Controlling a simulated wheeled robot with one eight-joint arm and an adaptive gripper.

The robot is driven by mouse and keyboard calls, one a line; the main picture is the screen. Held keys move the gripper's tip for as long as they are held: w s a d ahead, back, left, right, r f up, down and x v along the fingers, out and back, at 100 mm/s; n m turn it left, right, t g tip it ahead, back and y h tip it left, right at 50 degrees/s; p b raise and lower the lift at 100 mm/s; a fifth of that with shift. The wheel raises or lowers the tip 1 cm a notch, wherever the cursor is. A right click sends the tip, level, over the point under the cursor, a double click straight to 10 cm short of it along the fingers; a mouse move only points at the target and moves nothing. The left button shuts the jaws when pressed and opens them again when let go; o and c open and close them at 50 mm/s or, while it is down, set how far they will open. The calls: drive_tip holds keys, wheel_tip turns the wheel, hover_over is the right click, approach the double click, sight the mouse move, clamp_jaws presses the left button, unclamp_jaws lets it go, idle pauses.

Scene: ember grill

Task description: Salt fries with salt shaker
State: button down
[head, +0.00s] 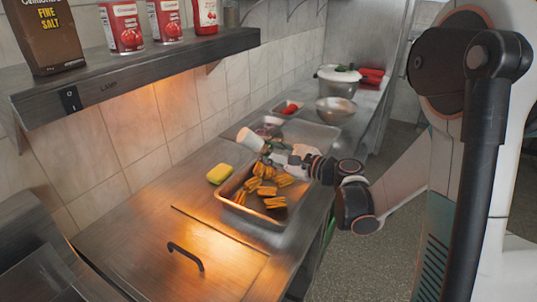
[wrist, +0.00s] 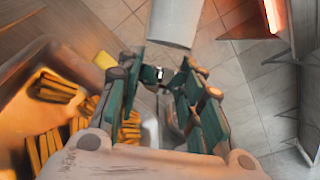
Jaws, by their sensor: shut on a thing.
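The salt shaker (head: 250,139), a pale cylinder, is tilted over the back left part of the fries tray (head: 283,221). My gripper (head: 272,149) is shut on the shaker and holds it above the tray. Several bundles of golden fries (head: 264,190) lie in the metal tray. In the wrist view the shaker (wrist: 175,22) shows at the top, beyond my gripper's fingers (wrist: 167,76), and the fries (wrist: 55,115) lie at the left. The shaker's grip area is partly hidden by the fingers, and I cannot see any salt falling.
A yellow sponge (head: 220,174) lies left of the tray. A shelf (head: 150,64) with cans and a salt bag (head: 43,35) overhangs the counter. A handled lid (head: 220,248) is in front.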

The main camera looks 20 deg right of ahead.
drive_tip(key=shift+b, duration=0.75)
idle(0.8)
idle(0.8)
